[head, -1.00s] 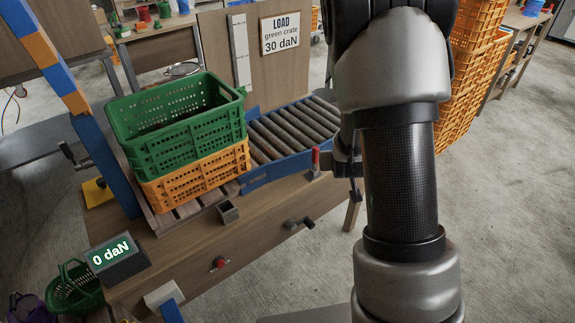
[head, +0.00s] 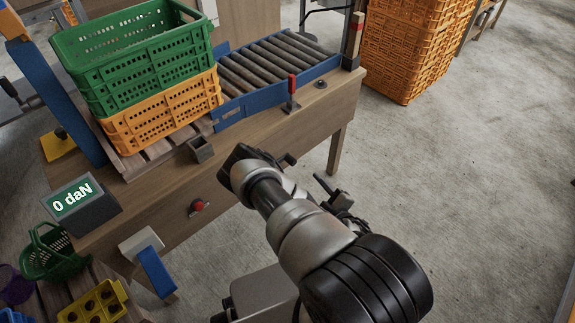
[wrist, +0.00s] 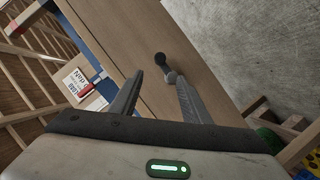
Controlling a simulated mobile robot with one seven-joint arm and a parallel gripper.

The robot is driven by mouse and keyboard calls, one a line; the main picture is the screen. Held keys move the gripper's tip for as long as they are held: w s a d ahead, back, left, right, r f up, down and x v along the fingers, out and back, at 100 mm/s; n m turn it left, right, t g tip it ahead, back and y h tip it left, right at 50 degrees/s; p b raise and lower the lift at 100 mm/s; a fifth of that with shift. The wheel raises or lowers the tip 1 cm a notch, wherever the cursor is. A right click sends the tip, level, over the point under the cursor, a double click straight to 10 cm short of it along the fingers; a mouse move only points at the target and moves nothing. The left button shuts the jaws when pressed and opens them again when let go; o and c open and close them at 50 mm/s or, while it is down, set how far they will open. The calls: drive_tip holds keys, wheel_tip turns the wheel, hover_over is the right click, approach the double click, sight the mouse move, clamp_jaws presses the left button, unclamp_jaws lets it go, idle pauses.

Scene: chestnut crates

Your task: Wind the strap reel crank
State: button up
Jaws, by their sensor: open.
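The crank shows in the wrist view as a dark round knob (wrist: 160,59) with a grey joint, out from the brown bench front. In the head view its dark handle (head: 287,159) shows beside my arm, which hides the rest of it. My gripper (wrist: 160,78) is open and empty, its fingers pointing at the bench front. In the wrist view the knob appears just beyond the fingertips and the joint close to the right one; contact cannot be told. In the head view the gripper (head: 328,188) is right of the crank. The display (head: 77,197) reads 0 daN.
A green crate (head: 140,55) sits on an orange crate (head: 165,112) on the bench. A blue-sided roller conveyor (head: 270,70) lies beside them. A red button (head: 198,206) is left of the crank. Orange crates (head: 412,45) stand behind. Floor at right is clear.

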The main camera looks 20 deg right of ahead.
sight(294, 164)
drive_tip(key=b+x, duration=0.5)
drive_tip(key=x, duration=1.2)
drive_tip(key=shift+w+d+b, duration=0.1)
drive_tip(key=shift+w+b, duration=0.05)
drive_tip(key=shift+b, duration=0.15)
clamp_jaws()
